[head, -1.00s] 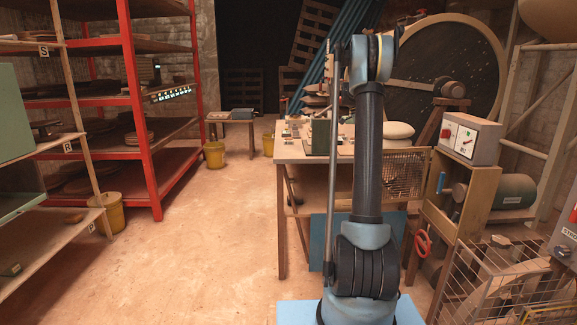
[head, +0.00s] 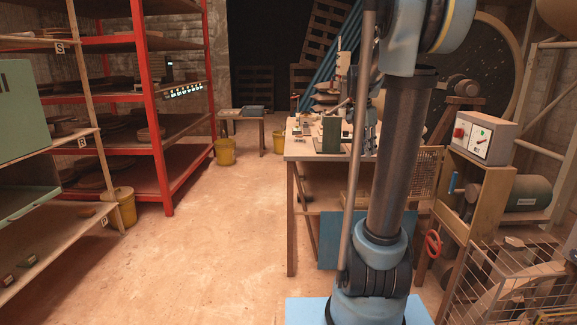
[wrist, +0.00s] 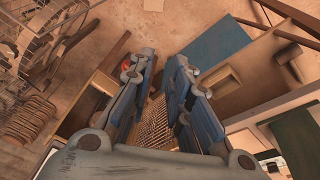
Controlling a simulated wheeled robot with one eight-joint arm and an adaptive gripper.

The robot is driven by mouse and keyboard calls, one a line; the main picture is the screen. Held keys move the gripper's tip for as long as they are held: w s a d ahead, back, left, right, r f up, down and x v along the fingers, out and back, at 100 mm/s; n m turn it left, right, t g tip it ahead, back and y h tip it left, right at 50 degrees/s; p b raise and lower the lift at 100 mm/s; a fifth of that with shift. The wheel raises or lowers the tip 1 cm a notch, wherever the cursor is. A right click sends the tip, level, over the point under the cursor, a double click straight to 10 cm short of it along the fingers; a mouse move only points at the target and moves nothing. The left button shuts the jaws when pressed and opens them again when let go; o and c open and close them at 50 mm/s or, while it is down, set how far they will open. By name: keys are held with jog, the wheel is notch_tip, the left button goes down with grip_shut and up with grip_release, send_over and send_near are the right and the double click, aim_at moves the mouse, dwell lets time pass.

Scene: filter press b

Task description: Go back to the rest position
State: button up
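My gripper (wrist: 162,70) shows in the wrist view with its two blue-grey fingers apart and nothing between them. It hangs in the air, pointing down over the floor between the wooden cabinet and the workbench. In the head view my arm stands upright at the right of centre, and it hides part of the workbench; I cannot make out the gripper's fingers there.
A workbench (head: 305,157) with several items on it stands behind my arm. A wooden cabinet with a control box (head: 484,139) and a wire basket (head: 515,285) are at the right. Red shelving (head: 158,150) stands at the left. The floor (head: 215,250) between is clear.

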jog(key=s+a+f+n, duration=0.3)
jog(key=s+f, duration=0.3)
jog(key=s, duration=0.3)
jog(key=s+a+f+n+t+y, duration=0.1)
jog(key=s+a+f+n, duration=0.2)
jog(key=s, duration=0.7)
jog(key=s+a+f+n+t+y, duration=0.1)
jog(key=s+a+f+n, duration=0.2)
jog(key=s+f+n, duration=0.3)
jog(key=s+f, duration=0.3)
jog(key=shift+s+a, duration=0.3)
jog(key=shift+a, duration=0.1)
jog(key=shift+s+f, duration=0.1)
